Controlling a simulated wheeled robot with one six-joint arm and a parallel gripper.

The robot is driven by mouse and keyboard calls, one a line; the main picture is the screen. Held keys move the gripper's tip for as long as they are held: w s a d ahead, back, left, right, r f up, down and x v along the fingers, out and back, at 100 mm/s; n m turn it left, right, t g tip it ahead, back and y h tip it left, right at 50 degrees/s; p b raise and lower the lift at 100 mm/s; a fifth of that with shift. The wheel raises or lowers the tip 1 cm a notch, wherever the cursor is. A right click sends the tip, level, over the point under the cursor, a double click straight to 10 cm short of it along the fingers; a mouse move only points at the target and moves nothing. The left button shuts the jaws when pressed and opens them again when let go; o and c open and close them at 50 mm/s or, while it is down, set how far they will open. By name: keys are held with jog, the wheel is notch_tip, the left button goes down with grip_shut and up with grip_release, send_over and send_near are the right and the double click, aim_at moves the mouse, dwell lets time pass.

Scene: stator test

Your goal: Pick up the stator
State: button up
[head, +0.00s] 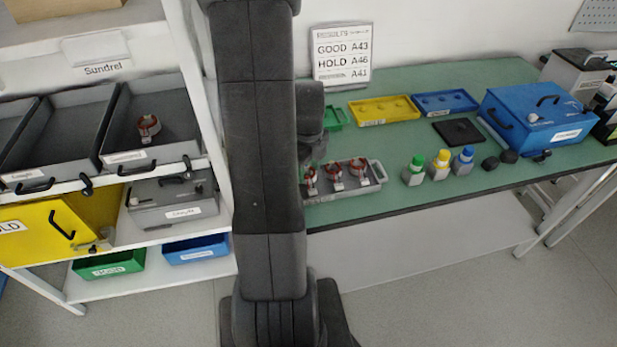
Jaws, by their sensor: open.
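Three red-and-silver stators stand in a row in a grey tray (377,172) on the green bench: a left one (311,180), a middle one (336,174) and a right one (358,170). My arm covers the tray's left end, so I cannot tell whether more stand there. Another stator (149,127) sits alone in a grey bin (125,157) on the left shelf. My dark arm rises through the middle of the head view, with wrist parts just above the tray's left side. My gripper's fingers are hidden behind the arm.
Green, yellow (384,110) and blue (445,103) trays lie behind the grey tray. A black pad (458,131), several capped bottles (440,164) and a blue case (533,118) stand to the right. A results sign (342,55) stands at the back.

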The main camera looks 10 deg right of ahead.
jog(key=shift+f, duration=0.85)
jog(key=c, duration=0.7)
